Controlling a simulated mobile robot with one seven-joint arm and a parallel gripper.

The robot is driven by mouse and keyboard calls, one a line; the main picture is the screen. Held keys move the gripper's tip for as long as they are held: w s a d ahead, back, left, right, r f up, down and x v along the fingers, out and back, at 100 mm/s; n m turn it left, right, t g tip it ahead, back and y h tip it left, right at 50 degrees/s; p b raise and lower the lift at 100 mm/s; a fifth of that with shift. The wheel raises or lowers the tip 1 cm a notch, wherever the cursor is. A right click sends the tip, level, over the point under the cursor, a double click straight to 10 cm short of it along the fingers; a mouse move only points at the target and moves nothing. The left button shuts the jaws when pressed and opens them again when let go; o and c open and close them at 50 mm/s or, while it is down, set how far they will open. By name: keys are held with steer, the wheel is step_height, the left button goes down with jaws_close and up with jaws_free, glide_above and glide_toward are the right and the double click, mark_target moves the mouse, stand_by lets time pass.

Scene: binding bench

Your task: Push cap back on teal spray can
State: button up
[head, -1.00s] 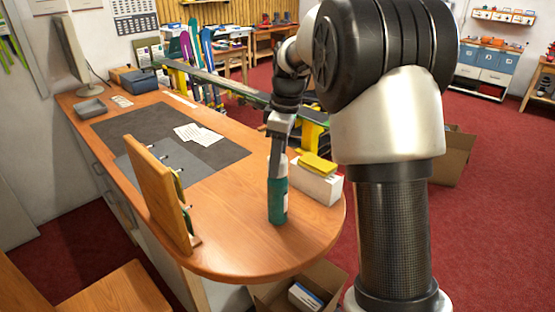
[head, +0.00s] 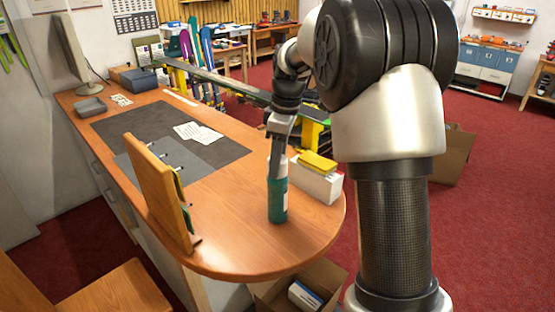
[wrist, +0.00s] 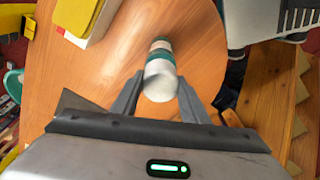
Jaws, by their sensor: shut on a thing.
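The teal spray can (head: 278,205) stands upright near the rounded front end of the wooden bench (head: 240,255). My gripper (head: 277,165) points down over the can's top and is shut on the pale cap (wrist: 160,82). In the wrist view the cap sits between the two fingers, in line with the teal and white can body (wrist: 160,55) beyond it. I cannot tell whether the cap is fully seated, because the fingers and the viewing angle hide the joint.
A white box with a yellow block (head: 318,163) stands close behind the can to the right. A wooden upright holder (head: 160,190) stands to the left. A dark mat (head: 215,150) with papers (head: 198,133) lies farther back. Bare bench surrounds the can's front and left.

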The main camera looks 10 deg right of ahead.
steer(key=o, duration=1.6)
steer(key=shift+o, duration=0.2)
steer(key=shift+r, duration=0.1)
steer(key=shift+r+p, duration=2.9)
steer(key=shift+r, duration=0.55)
jaws_close()
